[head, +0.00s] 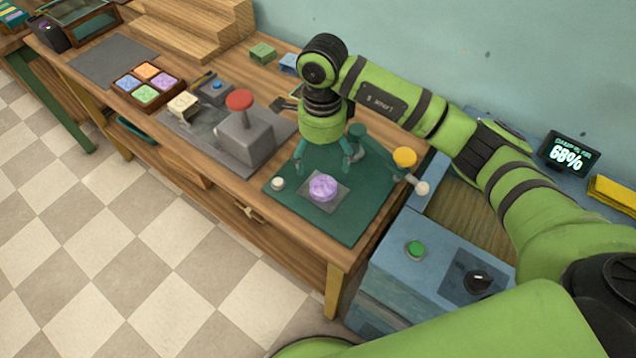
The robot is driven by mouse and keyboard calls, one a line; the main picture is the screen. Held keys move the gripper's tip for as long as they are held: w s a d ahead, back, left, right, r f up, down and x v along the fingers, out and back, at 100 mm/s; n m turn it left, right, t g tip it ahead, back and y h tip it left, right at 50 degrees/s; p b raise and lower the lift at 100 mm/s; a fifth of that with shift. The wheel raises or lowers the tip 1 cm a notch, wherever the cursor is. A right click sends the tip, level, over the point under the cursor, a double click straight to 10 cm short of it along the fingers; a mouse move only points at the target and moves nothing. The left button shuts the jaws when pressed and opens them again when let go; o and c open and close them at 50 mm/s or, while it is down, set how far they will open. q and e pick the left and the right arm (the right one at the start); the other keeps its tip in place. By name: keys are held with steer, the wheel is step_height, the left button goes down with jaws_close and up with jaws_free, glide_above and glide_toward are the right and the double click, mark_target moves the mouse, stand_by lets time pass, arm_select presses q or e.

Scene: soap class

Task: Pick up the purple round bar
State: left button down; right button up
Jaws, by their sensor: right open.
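The purple round bar (323,188) lies on a small grey square pad (336,203) on the green mat (352,229) at the right end of the wooden bench. My right gripper (323,172) points down with its two teal fingers apart, just behind and above the bar in the head view. Nothing shows between the fingers. I cannot tell exactly how high the fingertips are above the mat. My left gripper is not in view.
A small white knob (278,183) stands left of the bar. A yellow-topped lever (404,158) is at the right. A grey press with a red knob (239,101) stands to the left. A tray (149,83) holds several coloured square bars. A blue box with a green button (415,249) stands at front right.

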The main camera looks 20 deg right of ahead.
mark_target(324, 184)
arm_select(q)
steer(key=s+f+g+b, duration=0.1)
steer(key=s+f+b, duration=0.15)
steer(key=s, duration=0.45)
arm_select(e)
steer(key=f, duration=0.1)
steer(key=s+f+p, duration=0.1)
steer(key=shift+s+f, duration=0.15)
steer(key=shift+f, duration=0.15)
steer(key=shift+f+p, duration=0.3)
steer(key=shift+f, duration=0.05)
steer(key=f+p, duration=0.2)
steer(key=shift+w+d+f, duration=0.2)
steer(key=shift+w+f, duration=0.15)
steer(key=shift+f, duration=0.05)
step_height(324, 184, down, 3)
steer(key=shift+w+r+p, duration=0.1)
steer(key=shift+r+p, duration=0.1)
steer(key=shift+p, duration=0.3)
steer(key=shift+f, duration=0.45)
steer(key=shift+c, duration=0.4)
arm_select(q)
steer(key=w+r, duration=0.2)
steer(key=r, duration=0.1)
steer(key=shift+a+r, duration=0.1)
arm_select(e)
steer(key=c, duration=1.2)
